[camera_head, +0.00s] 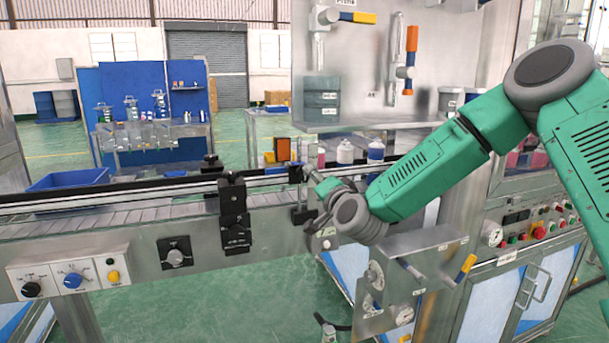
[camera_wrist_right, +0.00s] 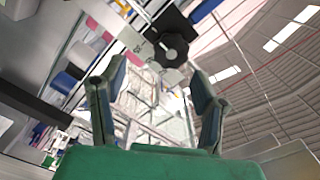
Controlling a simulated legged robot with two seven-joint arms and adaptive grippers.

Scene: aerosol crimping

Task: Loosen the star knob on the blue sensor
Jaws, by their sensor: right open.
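A dark star-shaped knob (camera_wrist_right: 170,48) shows at the top centre of the right wrist view, next to a black block (camera_wrist_right: 176,22) and a pale plate. No blue sensor body can be made out clearly there. My right gripper (camera_wrist_right: 158,92) is open and empty, its two fingers apart, with the knob beyond the fingertips and not touched. In the head view my right gripper (camera_head: 316,198) is beside the conveyor rail, small and partly hidden by its own wrist. The knob cannot be made out in the head view. My left gripper is not in view.
A conveyor (camera_head: 130,215) with rails runs across the left and centre. A black bracket (camera_head: 233,210) stands on its front, left of my right gripper. An orange-faced box (camera_head: 282,149) and several bottles stand behind. A metal box with gauges (camera_head: 400,275) sits below my right arm.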

